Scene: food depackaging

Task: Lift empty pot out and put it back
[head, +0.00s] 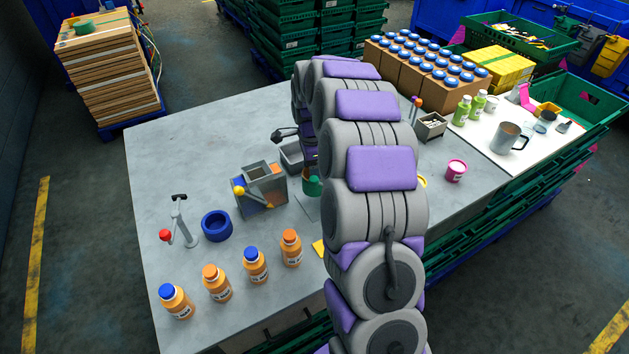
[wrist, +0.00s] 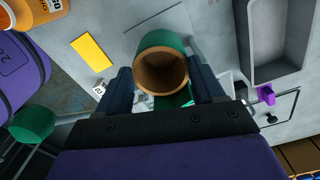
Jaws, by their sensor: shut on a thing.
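In the wrist view, the pot (wrist: 162,62) is a small round green pot with a brown inside that looks empty. My gripper (wrist: 163,84) is shut on it, one dark finger on each side. The pot's open mouth faces the wrist camera. In the head view, only part of the green pot (head: 313,186) shows at the left edge of my arm; my arm hides the rest. A grey open tray (wrist: 272,40) lies to the right of the pot in the wrist view. Whether the pot touches the surface below it, I cannot tell.
A metal box with a yellow-knobbed lever (head: 262,189) stands left of the pot. A blue ring (head: 216,226), a red-knobbed lever stand (head: 183,225) and several orange bottles (head: 217,284) are on the grey table (head: 165,150). The table's left back is clear.

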